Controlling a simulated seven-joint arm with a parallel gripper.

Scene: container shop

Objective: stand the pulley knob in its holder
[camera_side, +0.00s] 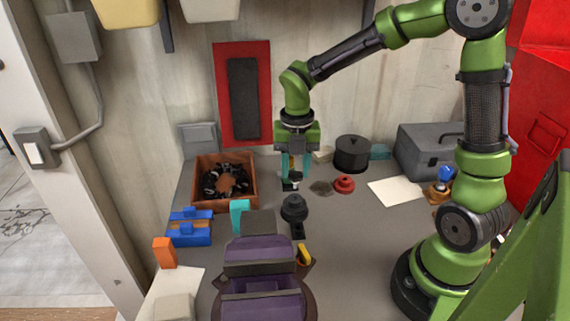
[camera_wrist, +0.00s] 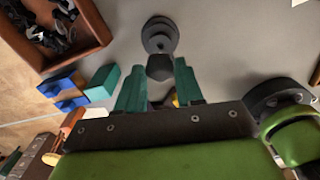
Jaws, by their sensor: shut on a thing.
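My gripper (camera_side: 295,182) points down at mid-table, its teal fingers closed on a small dark piece (camera_side: 290,184). In the wrist view a dark, blunt-ended piece (camera_wrist: 160,67) shows between the fingertips; I take it to be the pulley knob or part of it. A dark grey stack of round discs (camera_side: 294,208) shows just below the fingers in the side view, and beyond the dark piece in the wrist view (camera_wrist: 159,36). I cannot tell whether the stack is joined to the held piece or stands apart, nor which part is the holder. A black block (camera_side: 298,231) shows just in front of the discs.
A brown crate (camera_side: 253,190) of dark parts stands left, with blue pieces (camera_side: 188,238) and a teal block (camera_side: 239,215) nearby. A purple container (camera_side: 260,258) is in front. A red knob (camera_side: 344,184), black pot (camera_side: 351,154) and white sheet (camera_side: 396,191) lie right.

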